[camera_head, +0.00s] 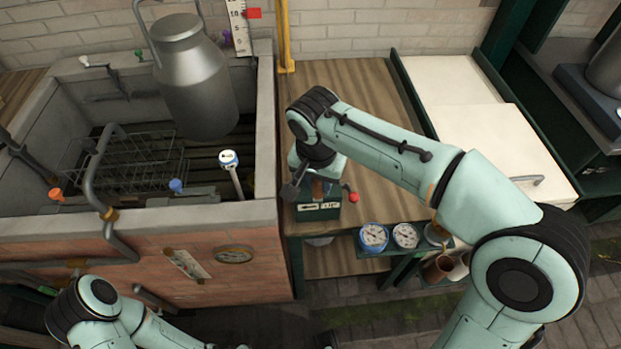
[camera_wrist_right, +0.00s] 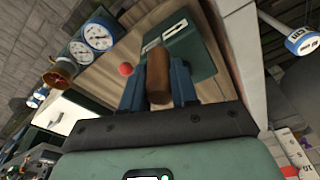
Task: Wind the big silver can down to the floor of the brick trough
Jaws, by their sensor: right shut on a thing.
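The big silver can (camera_head: 197,85) hangs upright by its bail inside the left part of the view, above the slatted floor of the brick trough (camera_head: 140,222). Its base appears clear of the floor, but the exact gap is hard to judge. My right gripper (camera_head: 322,186) is at a green winch box (camera_head: 318,211) on the wooden bench. In the right wrist view its blue fingers are shut on a brown wooden handle (camera_wrist_right: 158,76). A red knob (camera_head: 353,197) sits beside the box. My left arm shows at the bottom left; its gripper is outside the picture.
A wire basket (camera_head: 125,165) stands in the trough left of the can. A blue-and-white dial thermometer (camera_head: 229,158) stands at the trough's right side. A yellow post (camera_head: 285,40) rises behind the bench. Two gauges (camera_head: 373,236) sit at the bench's front.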

